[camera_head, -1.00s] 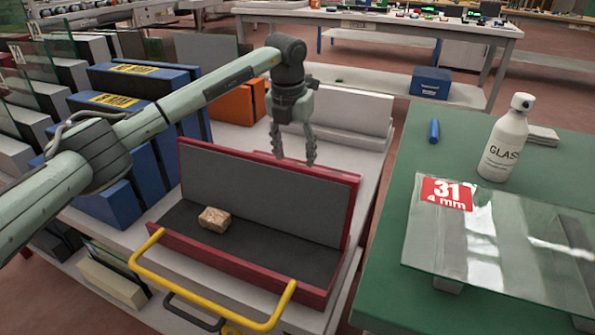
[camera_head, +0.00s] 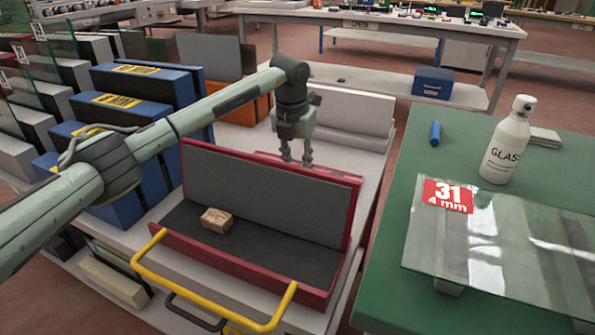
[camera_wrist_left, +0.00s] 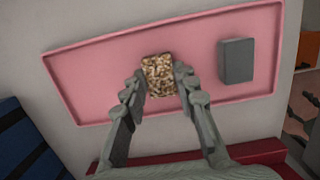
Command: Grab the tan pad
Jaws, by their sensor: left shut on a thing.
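The tan speckled pad (camera_wrist_left: 160,76) is in the left wrist view, over a pink tray (camera_wrist_left: 95,72). My left gripper (camera_wrist_left: 157,82) has one finger on each side of the pad and is shut on it. I cannot tell whether the pad still touches the tray. In the head view my left gripper (camera_head: 296,161) is low behind the back wall of a red-framed rack (camera_head: 265,195), which hides the pad. Another tan-brown block (camera_head: 216,220) lies inside that rack, away from the gripper. My right gripper is not in view.
A grey block (camera_wrist_left: 236,61) lies on the pink tray, right of the pad. A yellow handle (camera_head: 210,303) fronts the rack. Blue boxes (camera_head: 120,165) stand left. A green table (camera_head: 400,270) at right holds a glass sheet (camera_head: 520,250) and a white bottle (camera_head: 507,143).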

